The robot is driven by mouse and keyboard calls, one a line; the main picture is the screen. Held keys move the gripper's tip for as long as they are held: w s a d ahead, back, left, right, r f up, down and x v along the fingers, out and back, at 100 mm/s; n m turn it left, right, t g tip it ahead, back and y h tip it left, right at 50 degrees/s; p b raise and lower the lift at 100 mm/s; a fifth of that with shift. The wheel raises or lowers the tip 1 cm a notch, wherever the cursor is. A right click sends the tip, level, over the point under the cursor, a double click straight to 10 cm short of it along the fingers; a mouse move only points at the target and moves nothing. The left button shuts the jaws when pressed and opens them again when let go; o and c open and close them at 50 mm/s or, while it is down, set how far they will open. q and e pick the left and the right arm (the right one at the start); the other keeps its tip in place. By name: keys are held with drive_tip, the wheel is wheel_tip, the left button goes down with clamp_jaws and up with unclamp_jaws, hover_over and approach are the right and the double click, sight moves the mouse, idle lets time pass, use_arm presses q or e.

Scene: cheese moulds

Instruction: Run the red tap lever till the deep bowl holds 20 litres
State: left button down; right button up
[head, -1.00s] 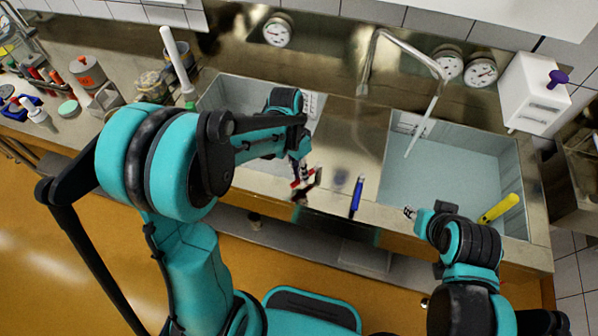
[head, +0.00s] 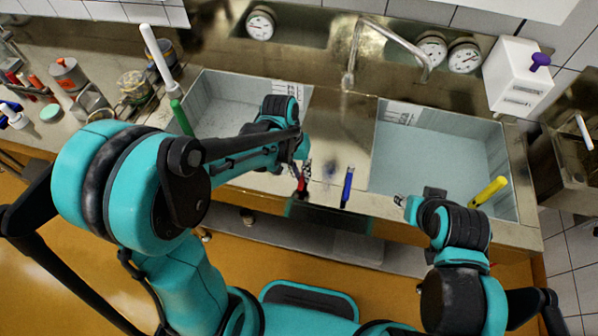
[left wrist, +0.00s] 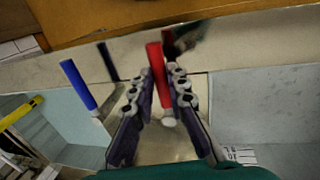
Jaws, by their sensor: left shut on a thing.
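The red tap lever (head: 302,186) stands at the front of the counter between the two basins; it shows larger in the left wrist view (left wrist: 158,72). My left gripper (left wrist: 167,78) is shut on the red lever, a finger on each side. The right basin (head: 523,190) has a pale blue inside, with a scale plate (head: 402,114) on its back wall. The left basin (head: 305,95) is partly hidden by my left arm. I cannot tell which is the deep bowl. The spout (head: 395,42) points over the right basin, with no stream visible. My right gripper (head: 400,200) is near that basin's front edge.
A blue lever (head: 347,186) stands right of the red one. A yellow-handled thing (head: 488,192) lies at the right basin's front right. Dials (head: 465,56) and a white box (head: 516,77) are behind. A green-and-white brush-like thing (head: 160,62) leans at the left basin.

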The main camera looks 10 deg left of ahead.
idle(0.4)
use_arm(q)
drive_tip(key=c, duration=1.5)
unclamp_jaws()
drive_tip(key=shift+d, duration=0.1)
drive_tip(key=r, duration=0.4)
drive_tip(key=a+r, duration=0.1)
drive_tip(key=r, duration=0.3)
drive_tip(key=a+r, duration=0.1)
drive_tip(key=r, duration=0.2)
drive_tip(key=shift+a+r, duration=0.2)
drive_tip(key=shift+r, duration=0.2)
